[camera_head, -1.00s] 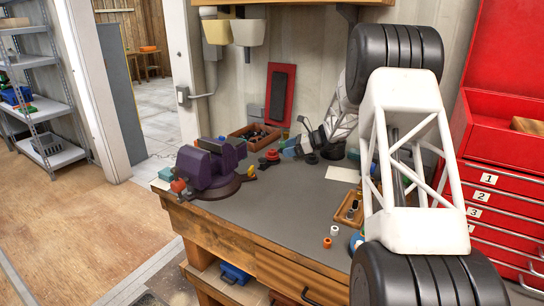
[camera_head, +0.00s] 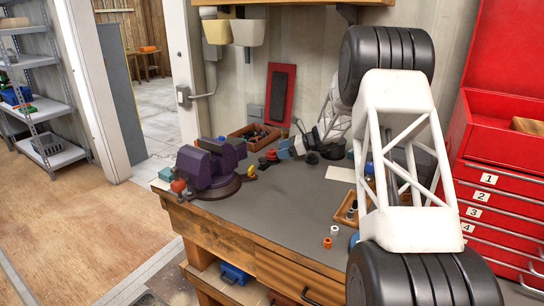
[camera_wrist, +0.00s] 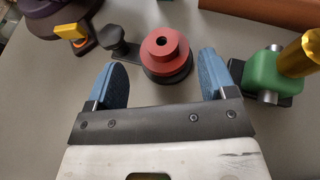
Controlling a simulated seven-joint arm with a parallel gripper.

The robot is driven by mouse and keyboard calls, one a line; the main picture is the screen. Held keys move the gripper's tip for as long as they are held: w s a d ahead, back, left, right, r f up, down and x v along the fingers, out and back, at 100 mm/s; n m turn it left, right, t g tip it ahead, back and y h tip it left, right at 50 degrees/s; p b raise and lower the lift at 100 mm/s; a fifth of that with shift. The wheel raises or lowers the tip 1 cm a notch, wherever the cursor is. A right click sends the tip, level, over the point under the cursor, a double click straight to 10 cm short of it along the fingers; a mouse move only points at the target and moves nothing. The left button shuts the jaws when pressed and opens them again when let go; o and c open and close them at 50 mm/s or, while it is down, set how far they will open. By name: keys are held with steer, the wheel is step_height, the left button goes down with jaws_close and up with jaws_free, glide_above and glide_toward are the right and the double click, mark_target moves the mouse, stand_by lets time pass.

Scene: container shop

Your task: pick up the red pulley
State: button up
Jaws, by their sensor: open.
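The red pulley (camera_wrist: 166,52) is a stepped round piece with a dark centre hole. It sits on a dark round base on the bench in the wrist view. In the head view it is a small red spot (camera_head: 271,155) in front of the parts tray. My gripper (camera_wrist: 160,62) is open, its two blue fingers spread on either side of the pulley in the picture, with a gap on each side. I cannot tell how far above the bench the fingertips are. In the head view my gripper (camera_head: 285,151) is small, just right of the pulley.
A green block with a gold cylinder (camera_wrist: 275,72) stands close to the right finger. A black knobbed bracket (camera_wrist: 116,40) is left of the pulley. A yellow piece (camera_wrist: 75,33) lies by the purple vise (camera_head: 211,168).

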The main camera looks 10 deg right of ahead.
mark_target(272, 152)
steer(key=shift+a, duration=0.1)
steer(key=shift+x, duration=2.55)
steer(key=shift+w, duration=0.15)
steer(key=shift+c, duration=0.2)
steer(key=shift+r, duration=0.1)
steer(key=c, duration=0.7)
